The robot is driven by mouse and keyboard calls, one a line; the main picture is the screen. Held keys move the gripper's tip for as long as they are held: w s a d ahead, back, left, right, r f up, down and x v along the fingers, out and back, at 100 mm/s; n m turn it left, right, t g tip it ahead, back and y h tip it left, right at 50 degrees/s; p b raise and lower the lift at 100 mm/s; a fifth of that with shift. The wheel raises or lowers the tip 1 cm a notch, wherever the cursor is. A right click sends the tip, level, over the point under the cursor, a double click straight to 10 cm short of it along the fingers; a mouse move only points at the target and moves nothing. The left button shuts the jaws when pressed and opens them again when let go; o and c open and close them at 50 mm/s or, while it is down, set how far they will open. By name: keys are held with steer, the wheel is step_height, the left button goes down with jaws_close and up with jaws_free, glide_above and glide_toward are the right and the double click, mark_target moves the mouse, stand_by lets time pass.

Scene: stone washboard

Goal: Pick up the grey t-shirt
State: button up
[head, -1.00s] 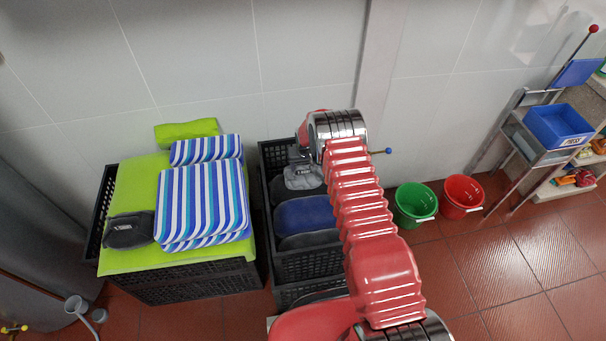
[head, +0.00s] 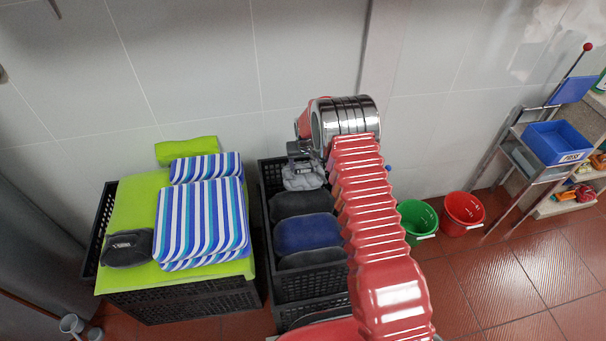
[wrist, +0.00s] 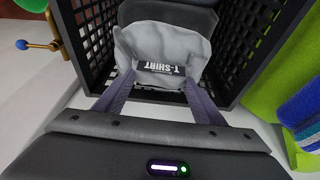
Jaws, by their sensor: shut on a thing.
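The grey t-shirt (head: 303,174) is a folded light-grey bundle with a dark label, at the back end of the black crate (head: 268,232). In the wrist view the t-shirt (wrist: 163,55) shows its "T-SHIRT" label between my gripper's fingers. My gripper (wrist: 157,92) is shut on its near edge. In the head view my gripper (head: 299,155) comes down onto the t-shirt from above, partly hidden by my arm. The t-shirt is at or just above the crate's rim; I cannot tell whether it still touches what lies below.
Dark and blue folded clothes (head: 306,233) fill the crate in front of the t-shirt. Left stands another crate with a green cloth (head: 130,210), striped towels (head: 203,215) and a dark bundle (head: 126,248). Green (head: 417,220) and red (head: 463,213) buckets stand right. The wall is close behind.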

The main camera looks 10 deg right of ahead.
step_height(320, 180, up, 6)
stand_by(0.8)
steer(key=shift+s, duration=0.1)
steer(key=shift+s+f, duration=0.2)
steer(key=s, duration=0.1)
steer(key=s+f, duration=0.1)
steer(key=s, duration=0.1)
steer(key=shift+f, duration=0.2)
glide_toward(305, 178)
step_height(305, 178, up, 2)
steer(key=s, duration=0.2)
steer(key=s+r, duration=0.6)
steer(key=r, duration=0.3)
steer(key=s+r, duration=0.6)
steer(key=r, duration=0.4)
steer(key=shift+s+r, duration=0.15)
steer(key=shift+s, duration=0.05)
